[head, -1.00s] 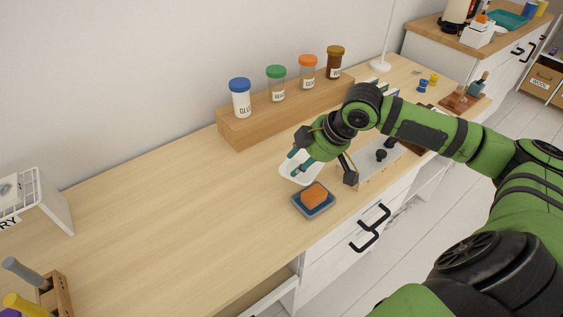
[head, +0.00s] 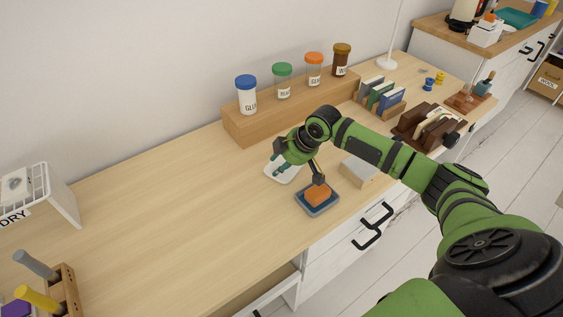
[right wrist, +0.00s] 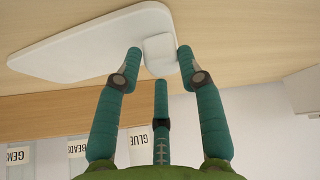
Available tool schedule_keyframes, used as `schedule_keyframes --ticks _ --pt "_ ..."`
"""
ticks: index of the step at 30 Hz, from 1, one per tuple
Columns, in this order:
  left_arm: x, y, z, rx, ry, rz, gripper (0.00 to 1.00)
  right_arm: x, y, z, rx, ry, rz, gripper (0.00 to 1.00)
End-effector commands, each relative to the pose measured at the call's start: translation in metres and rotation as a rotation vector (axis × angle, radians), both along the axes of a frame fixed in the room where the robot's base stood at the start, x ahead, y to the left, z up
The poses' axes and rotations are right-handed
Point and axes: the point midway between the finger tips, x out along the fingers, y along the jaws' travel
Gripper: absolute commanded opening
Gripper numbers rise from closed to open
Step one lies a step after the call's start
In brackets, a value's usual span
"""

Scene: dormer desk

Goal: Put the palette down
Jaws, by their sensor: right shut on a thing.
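The palette (head: 281,174) is a flat white plate near the middle of the desk, partly hidden under my right gripper. In the right wrist view it is a white board (right wrist: 85,48) with rounded corners and a small raised white block (right wrist: 159,52) at one end. My right gripper (head: 284,163) points down at it, its teal fingers closed around the raised block; they also show in the right wrist view (right wrist: 158,66). The palette lies at or close above the desk top; I cannot tell whether it touches. My left gripper is not in view.
An orange sponge (head: 317,194) on a blue-grey tray (head: 326,209) lies just right of the palette. A wooden riser (head: 245,135) with several jars stands behind. A pale block (head: 360,171) lies farther right. The desk (head: 170,215) is clear to the left.

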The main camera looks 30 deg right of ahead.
Motion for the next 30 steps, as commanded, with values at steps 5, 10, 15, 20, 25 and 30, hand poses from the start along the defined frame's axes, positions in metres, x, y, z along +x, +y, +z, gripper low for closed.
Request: schedule_keyframes --ticks 5,10,15,20,25,30 --pt "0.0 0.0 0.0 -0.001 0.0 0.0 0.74 -0.001 0.0 -0.001 0.0 0.003 -0.002 0.58" --pt "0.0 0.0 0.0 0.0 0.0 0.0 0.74 -0.001 0.0 0.0 0.001 0.002 -0.001 0.62" --pt "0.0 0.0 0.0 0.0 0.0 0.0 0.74 -0.001 0.0 0.001 0.0 0.002 -0.001 0.62" --pt "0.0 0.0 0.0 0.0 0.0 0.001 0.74 -0.005 -0.005 0.013 -0.001 -0.002 -0.002 0.62" --pt "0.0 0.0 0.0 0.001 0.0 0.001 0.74 -0.02 -0.012 0.041 -0.002 -0.002 -0.001 0.62" --pt "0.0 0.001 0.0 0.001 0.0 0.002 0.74 -0.036 -0.021 0.073 -0.003 0.0 -0.003 0.62"
